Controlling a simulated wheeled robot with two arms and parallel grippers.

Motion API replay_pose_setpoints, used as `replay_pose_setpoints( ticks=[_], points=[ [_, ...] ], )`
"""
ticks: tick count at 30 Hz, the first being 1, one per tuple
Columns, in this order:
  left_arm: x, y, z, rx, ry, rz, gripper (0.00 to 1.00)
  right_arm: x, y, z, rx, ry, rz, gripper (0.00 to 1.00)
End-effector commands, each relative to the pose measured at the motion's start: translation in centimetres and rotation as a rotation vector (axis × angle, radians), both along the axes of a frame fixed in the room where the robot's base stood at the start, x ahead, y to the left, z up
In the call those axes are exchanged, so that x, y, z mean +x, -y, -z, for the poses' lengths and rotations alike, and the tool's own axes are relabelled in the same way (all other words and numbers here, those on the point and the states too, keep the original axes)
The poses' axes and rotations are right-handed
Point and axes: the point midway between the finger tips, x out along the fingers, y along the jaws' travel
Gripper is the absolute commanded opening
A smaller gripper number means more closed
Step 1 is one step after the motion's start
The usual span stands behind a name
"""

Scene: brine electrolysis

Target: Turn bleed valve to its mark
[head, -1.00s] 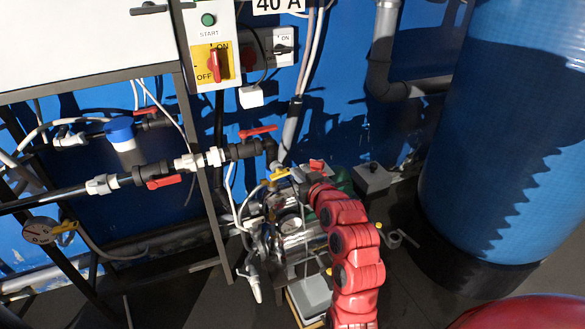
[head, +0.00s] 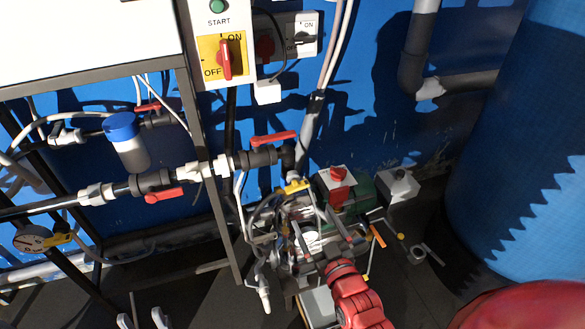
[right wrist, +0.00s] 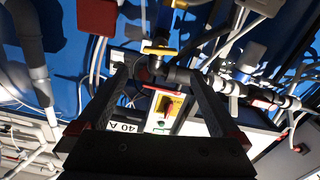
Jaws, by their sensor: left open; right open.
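A small valve with a yellow handle (head: 297,186) sits on the pipework above the pump; I take it for the bleed valve, though no label or mark is readable. It also shows in the right wrist view (right wrist: 162,51), between my fingers and beyond them. My right gripper (head: 318,226), on the red arm, is open just in front of and below this valve. Its two dark fingers (right wrist: 160,72) hold nothing in the wrist view. My left gripper (head: 142,318) shows only its pale fingertips at the bottom edge, apart and empty.
Red-handled valves (head: 273,138) (head: 164,194) sit on the pipe run beside the grey frame (head: 207,170). A green motor with a red box (head: 339,180) stands right of the yellow handle. A blue tank (head: 530,150) bounds the right.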

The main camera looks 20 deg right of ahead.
Motion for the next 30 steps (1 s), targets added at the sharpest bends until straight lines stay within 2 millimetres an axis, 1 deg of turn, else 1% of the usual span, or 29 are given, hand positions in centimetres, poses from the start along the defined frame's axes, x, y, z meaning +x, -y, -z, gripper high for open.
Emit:
replay_pose_setpoints(
  ticks=[2, 6, 8, 21, 27, 30],
  points=[
    [0.0, 0.0, 0.6, 0.0, 0.0, 0.0, 0.5, 0.7, 0.0, 0.2, -0.001, 0.005, 0.0, 1.0],
    [0.0, 0.0, 1.8, 0.0, 0.0, 0.0, 0.5, 2.9, -0.2, 0.3, 0.001, 0.006, -0.002, 1.0],
    [0.0, 0.0, 1.3, 0.0, -0.001, 0.0, 0.5, 4.1, -0.2, -0.2, 0.001, 0.005, -0.002, 1.0],
    [0.0, 0.0, 1.0, 0.0, 0.0, 0.0, 0.5, 13.5, -0.5, -0.2, 0.001, 0.002, 0.0, 1.0],
    [0.0, 0.0, 1.0, 0.0, 0.0, 0.0, 0.5, 16.2, -0.5, -0.1, 0.001, 0.003, 0.001, 1.0],
    [0.0, 0.0, 1.0, 0.0, 0.0, 0.0, 0.5, 16.8, -0.6, -0.1, 0.001, 0.002, 0.001, 1.0]
  ],
)
